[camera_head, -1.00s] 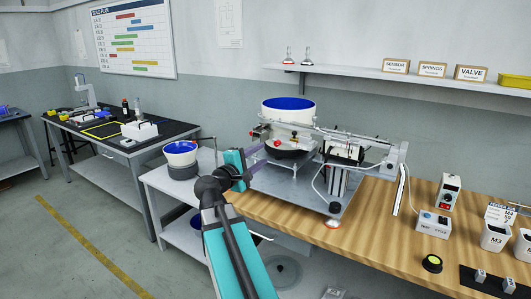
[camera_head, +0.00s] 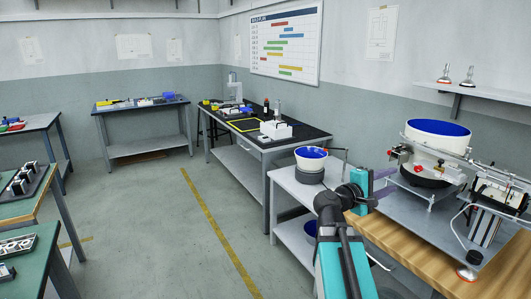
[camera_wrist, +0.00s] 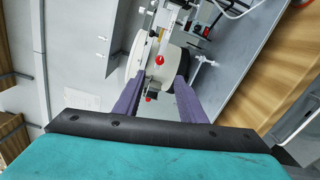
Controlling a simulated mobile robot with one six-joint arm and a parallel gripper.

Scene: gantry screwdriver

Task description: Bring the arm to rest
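My teal arm rises from the bottom of the head view, and my gripper (camera_head: 384,183) points right, toward the bowl feeder machine. In the wrist view my gripper (camera_wrist: 152,86) has its two purple fingers spread apart with nothing between them. The white bowl feeder (camera_head: 433,145) with blue inside stands on a grey plate beyond the fingers. It also shows past the fingertips in the wrist view (camera_wrist: 158,68). I cannot tell the exact gap between fingers and feeder, but no contact is visible.
A small white bowl with blue inside (camera_head: 311,158) stands on a grey side cart left of my gripper. The wooden bench (camera_head: 400,250) lies at right. A dark-topped workbench (camera_head: 255,133) stands behind. The grey floor with a yellow line (camera_head: 215,230) is open at left.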

